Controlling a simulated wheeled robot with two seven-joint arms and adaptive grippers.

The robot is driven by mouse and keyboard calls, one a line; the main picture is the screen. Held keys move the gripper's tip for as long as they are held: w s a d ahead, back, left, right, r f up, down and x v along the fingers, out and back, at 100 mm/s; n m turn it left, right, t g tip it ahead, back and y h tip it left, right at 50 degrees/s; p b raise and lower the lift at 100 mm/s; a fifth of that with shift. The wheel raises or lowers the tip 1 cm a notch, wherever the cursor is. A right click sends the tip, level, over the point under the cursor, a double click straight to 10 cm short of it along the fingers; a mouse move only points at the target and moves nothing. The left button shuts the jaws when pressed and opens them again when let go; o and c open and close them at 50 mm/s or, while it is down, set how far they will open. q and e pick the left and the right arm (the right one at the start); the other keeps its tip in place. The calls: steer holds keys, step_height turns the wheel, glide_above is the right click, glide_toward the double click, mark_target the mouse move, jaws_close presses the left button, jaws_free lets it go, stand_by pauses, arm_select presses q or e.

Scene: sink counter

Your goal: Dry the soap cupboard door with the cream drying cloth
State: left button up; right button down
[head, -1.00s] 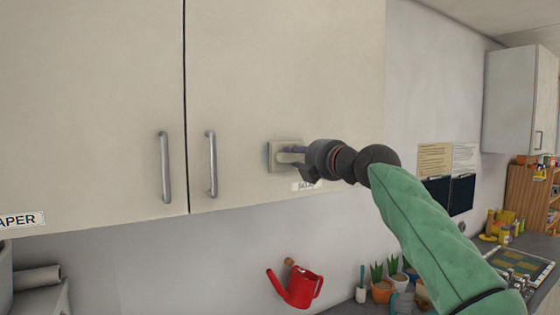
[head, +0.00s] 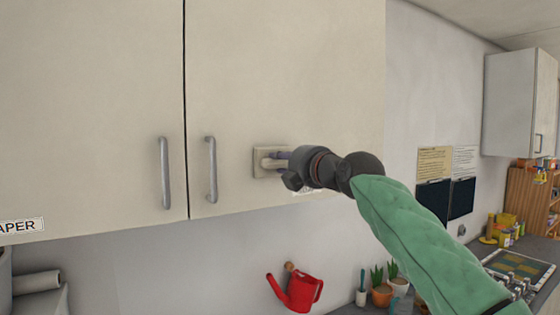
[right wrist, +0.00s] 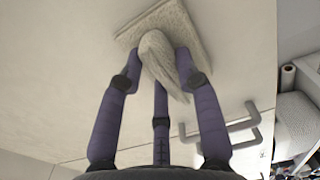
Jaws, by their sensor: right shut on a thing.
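The soap cupboard door (head: 300,70) is the cream right-hand door with a vertical grey handle (head: 211,169). Its label (head: 306,192) is mostly hidden behind my right gripper. My right gripper (head: 276,162) is shut on the cream drying cloth (head: 258,163), which lies flat against the lower part of the door, right of the handle. In the right wrist view, the fingers (right wrist: 162,75) pinch a gathered fold of the cloth (right wrist: 190,20), and its square pad appears against the door surface. My left gripper is in no view.
The left neighbouring cupboard door (head: 90,90) has its own handle (head: 165,172) and a label ending in "APER". Potted plants (head: 382,292) stand on the counter at lower right.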

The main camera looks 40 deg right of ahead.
steer(key=shift+s, duration=0.1)
stand_by(0.3)
steer(key=shift+s+a+b, duration=0.1)
steer(key=shift+s+b, duration=0.25)
steer(key=shift+s, duration=0.3)
steer(key=shift+w, duration=0.1)
steer(key=d, duration=0.5)
steer(key=shift+p, duration=0.35)
steer(key=shift+s+a, duration=0.1)
steer(key=shift+s, duration=0.1)
